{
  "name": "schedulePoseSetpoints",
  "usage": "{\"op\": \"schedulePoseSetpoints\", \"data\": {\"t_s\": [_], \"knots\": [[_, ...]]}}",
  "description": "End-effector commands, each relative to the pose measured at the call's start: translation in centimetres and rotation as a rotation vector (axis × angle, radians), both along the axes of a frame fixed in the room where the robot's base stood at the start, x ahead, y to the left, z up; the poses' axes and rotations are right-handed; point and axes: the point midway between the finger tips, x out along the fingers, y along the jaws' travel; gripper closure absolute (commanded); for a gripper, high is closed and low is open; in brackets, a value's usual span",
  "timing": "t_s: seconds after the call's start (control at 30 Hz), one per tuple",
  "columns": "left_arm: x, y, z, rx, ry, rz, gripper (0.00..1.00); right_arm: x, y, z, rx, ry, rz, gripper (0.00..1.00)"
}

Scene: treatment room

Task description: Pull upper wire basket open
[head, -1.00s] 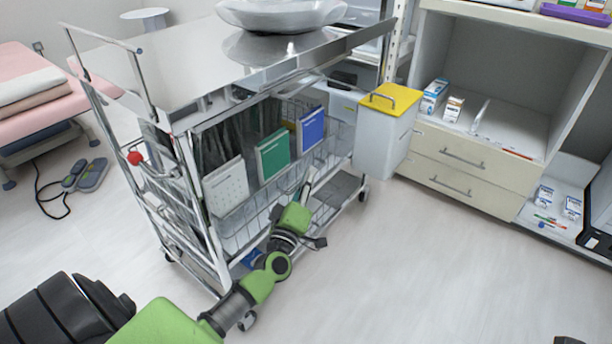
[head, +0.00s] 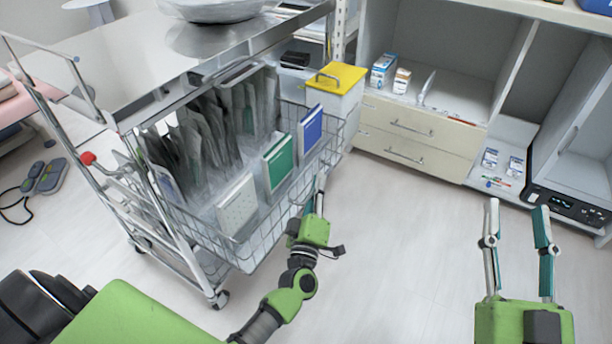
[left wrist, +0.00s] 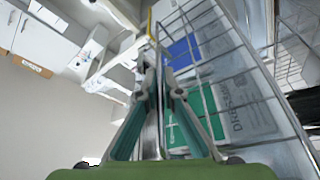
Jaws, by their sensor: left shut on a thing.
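The upper wire basket (head: 208,236) sticks out from the side of the steel cart, toward me. It holds a white box (head: 237,206), a green box (head: 277,162), a blue box (head: 310,130) and several clear packets (head: 205,135). My left gripper (head: 318,188) is at the basket's outer long side and shut on its rim. In the left wrist view the fingers (left wrist: 156,55) meet at the wire rim, with the green and blue boxes just behind the mesh. The exact contact is small and partly hidden. My right gripper (head: 516,207) is open and empty, over the floor at right.
The steel cart top (head: 120,60) carries a metal basin (head: 215,8). A yellow-lidded bin (head: 338,78) stands at the basket's far end. Cream drawers (head: 400,140) and open shelves stand behind. The floor (head: 400,240) between cart and shelves is clear.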

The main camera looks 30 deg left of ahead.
Motion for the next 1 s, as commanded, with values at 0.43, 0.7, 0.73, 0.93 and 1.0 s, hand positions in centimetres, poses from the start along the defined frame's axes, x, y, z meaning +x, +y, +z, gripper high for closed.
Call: {"op": "schedulePoseSetpoints", "data": {"t_s": [0.43,0.7,0.73,0.93,1.0], "knots": [[-0.4,-5.1,-0.1,-0.001,0.003,-0.001,1.00,0.8,-0.2,-3.0,-0.039,0.144,-0.009,0.60],[-0.5,-5.8,-0.2,0.000,0.003,-0.001,1.00,0.9,-0.2,-3.5,-0.044,0.163,-0.010,0.60],[-0.5,-5.8,-0.2,0.000,0.003,0.000,1.00,0.9,-0.2,-3.5,-0.044,0.164,-0.010,0.60],[-0.5,-5.8,-0.2,0.000,0.003,0.000,1.00,0.9,-0.2,-3.5,-0.044,0.164,-0.010,0.60],[-0.5,-5.8,-0.2,0.000,0.003,0.000,1.00,0.9,-0.2,-3.5,-0.044,0.164,-0.010,0.60]]}}
